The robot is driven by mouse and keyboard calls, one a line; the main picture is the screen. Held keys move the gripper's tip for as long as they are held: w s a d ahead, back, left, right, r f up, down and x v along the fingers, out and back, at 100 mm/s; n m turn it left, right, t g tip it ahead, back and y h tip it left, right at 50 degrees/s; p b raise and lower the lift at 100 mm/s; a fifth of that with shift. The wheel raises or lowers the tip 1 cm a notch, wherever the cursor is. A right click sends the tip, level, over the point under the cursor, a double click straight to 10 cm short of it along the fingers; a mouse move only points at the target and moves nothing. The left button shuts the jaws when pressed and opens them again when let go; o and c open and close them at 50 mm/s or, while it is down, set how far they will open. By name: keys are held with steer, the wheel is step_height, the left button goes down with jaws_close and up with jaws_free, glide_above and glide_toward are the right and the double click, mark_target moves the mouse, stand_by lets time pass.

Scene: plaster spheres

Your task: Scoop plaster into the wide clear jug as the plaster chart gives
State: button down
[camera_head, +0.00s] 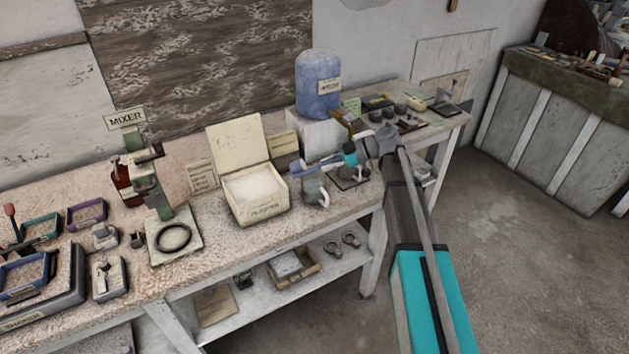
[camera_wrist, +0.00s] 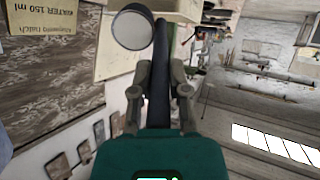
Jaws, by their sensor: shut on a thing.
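My gripper (camera_head: 345,158) is shut on a scoop (camera_head: 308,168), which points left above the bench. In the wrist view the scoop's dark handle (camera_wrist: 158,88) lies between my gripper's fingers (camera_wrist: 160,92). A pale round shape (camera_wrist: 132,28) shows near its far end; I cannot tell whether it holds plaster. The open plaster box (camera_head: 262,211), with white plaster (camera_head: 252,187) inside, stands left of the scoop. A greyish jug (camera_head: 314,191) with a pale handle stands just below the scoop, partly hidden. A card reading "WATER 150 ml" (camera_wrist: 50,16) shows in the wrist view.
A mixer (camera_head: 160,195) with a sign stands left of the box. A blue water container (camera_head: 318,85) sits on a white block behind the jug. Trays and tools crowd the left end, small items the right. A lower shelf (camera_head: 270,290) holds a box and rings.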

steer(key=shift+d+f+y+b, duration=0.35)
steer(key=shift+y+b, duration=0.35)
steer(key=shift+b, duration=0.7)
steer(key=shift+d+f+y+b, duration=0.25)
steer(key=shift+f+y+b, duration=0.35)
steer(key=shift+b, duration=0.8)
steer(key=shift+r+p, duration=0.35)
steer(key=shift+a+r+h+p, duration=0.25)
steer(key=shift+r+h+p, duration=0.2)
steer(key=shift+p, duration=0.6)
steer(key=r+h+p, duration=0.1)
steer(key=p, duration=0.2)
steer(key=a+r+h+p, duration=0.1)
steer(key=h+p, duration=0.1)
steer(key=p, duration=0.2)
steer(key=shift+a+r, duration=0.15)
steer(key=shift+a, duration=0.15)
steer(key=shift+a+r+h+p, duration=0.1)
steer(key=shift+h+p, duration=0.15)
steer(key=shift+p, duration=0.15)
